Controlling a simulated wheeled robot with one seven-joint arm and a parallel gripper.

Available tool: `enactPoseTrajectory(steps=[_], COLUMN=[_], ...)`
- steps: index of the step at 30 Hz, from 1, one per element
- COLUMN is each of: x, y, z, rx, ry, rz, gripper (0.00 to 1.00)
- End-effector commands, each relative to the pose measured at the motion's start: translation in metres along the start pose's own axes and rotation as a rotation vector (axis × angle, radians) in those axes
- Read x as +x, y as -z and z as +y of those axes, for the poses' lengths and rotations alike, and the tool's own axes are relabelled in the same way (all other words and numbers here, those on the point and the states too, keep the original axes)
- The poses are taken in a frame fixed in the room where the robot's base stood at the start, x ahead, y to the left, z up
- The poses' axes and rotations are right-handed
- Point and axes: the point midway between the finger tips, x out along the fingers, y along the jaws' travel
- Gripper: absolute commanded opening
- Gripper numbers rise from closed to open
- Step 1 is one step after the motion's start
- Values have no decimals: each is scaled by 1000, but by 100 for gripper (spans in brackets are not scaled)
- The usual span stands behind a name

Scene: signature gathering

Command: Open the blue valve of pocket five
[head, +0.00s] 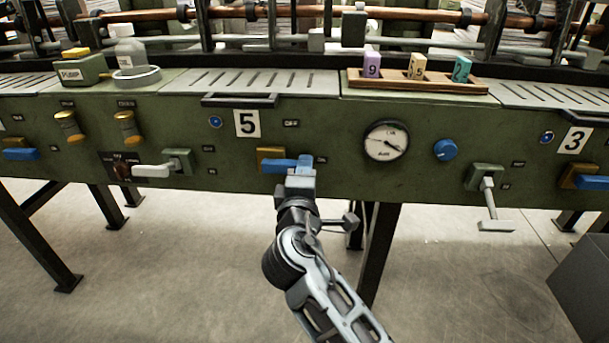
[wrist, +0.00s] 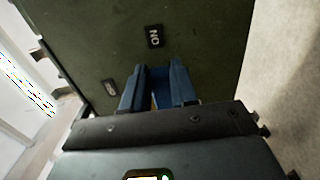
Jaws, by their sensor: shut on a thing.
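The number 5 plate (head: 247,123) sits on the green machine front. Below and to its right is the blue valve, with a brass mount (head: 270,153) and a blue lever (head: 281,166). The lever lies about level, pointing right from the mount. My gripper (head: 303,166) is shut on the lever's right end and hides it in the head view. In the wrist view my gripper's fingers (wrist: 159,88) stand on both sides of the blue and brass valve, close to the panel. A small OFF label (head: 291,123) is above the lever; an ON label (wrist: 154,36) shows ahead of the fingers.
A round gauge (head: 387,141) and a blue knob (head: 445,149) are to the right. White-handled levers stand at left (head: 152,171) and right (head: 488,198). A wooden rack (head: 450,85) with numbered blocks and a white bottle (head: 129,50) sit on the ledge. Open floor lies in front.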

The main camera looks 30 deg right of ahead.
Motion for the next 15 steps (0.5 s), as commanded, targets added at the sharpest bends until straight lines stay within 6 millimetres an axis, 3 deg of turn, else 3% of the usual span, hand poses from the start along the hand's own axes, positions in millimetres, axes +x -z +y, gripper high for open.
enactPoseTrajectory(steps=[14, 15], x=[0, 0], y=[0, 0], z=[-3, -3], rx=[14, 14], ry=[4, 4], rz=[-1, -1], gripper=[0, 30])
